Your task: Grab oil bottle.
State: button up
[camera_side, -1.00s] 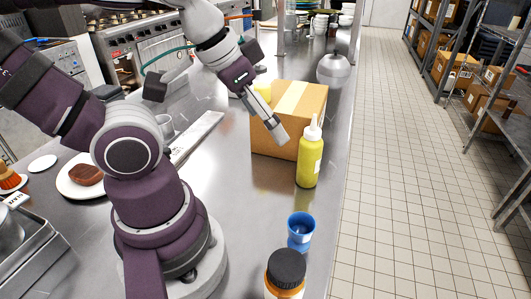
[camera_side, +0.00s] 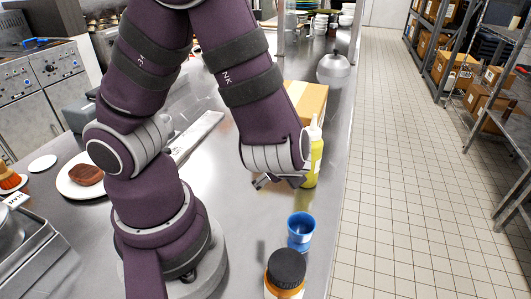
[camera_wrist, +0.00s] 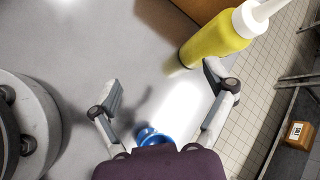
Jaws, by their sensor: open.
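The oil bottle is a yellow squeeze bottle (camera_side: 314,165) with a white nozzle. It stands upright near the counter's right edge, partly hidden by my arm in the side view. In the wrist view the bottle (camera_wrist: 215,45) is at upper right, beyond the right finger. My gripper (camera_wrist: 162,85) is open, with nothing between its fingers. In the side view my gripper (camera_side: 275,182) is beside the bottle on its left and mostly hidden behind my arm. I cannot tell whether the right finger touches the bottle.
A cardboard box (camera_side: 308,98) stands just behind the bottle. A blue cup (camera_side: 301,231) and a dark-lidded jar (camera_side: 286,272) stand in front of it. A plate with a brown patty (camera_side: 86,178) is at the left.

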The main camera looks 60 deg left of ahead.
aim_at(314, 132)
jog(key=w+a+f+m+t, duration=0.1)
jog(key=w+m, duration=0.2)
jog(key=w+a+f+m+t+y, duration=0.1)
jog(key=w+a+f+m+t, duration=0.1)
jog(key=w+m, duration=0.1)
jog(key=w+a+f+m+t, duration=0.1)
jog(key=w+f+m+t, duration=0.1)
jog(key=m, duration=0.3)
jog(key=shift+w+a+y, duration=0.2)
jog(key=shift+w, duration=0.25)
jog(key=shift+w+a+y, duration=0.15)
jog(key=shift+w+y, duration=0.05)
jog(key=shift+w, duration=0.25)
jog(key=c, duration=1.3)
